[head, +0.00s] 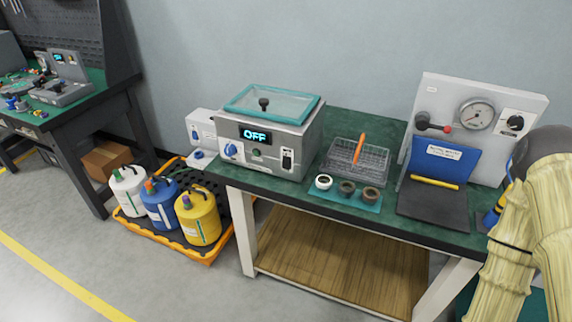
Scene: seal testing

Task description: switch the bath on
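The bath (262,160) is a grey metal box on the left part of the green-topped table. A teal-rimmed clear lid (290,110) with a black knob lies on its top. Its front display (255,134) reads OFF. A blue dial (230,150) sits at the left of the front panel, and a black and white rocker switch (287,159) at the right. My arm, in a cream cover, shows at the right edge of the head view. My gripper is not in view.
A wire basket (374,158) with an orange-handled item stands right of the bath. Several rings sit on a teal mat (336,196) in front. Jugs fill an orange tray (205,256) on the floor.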

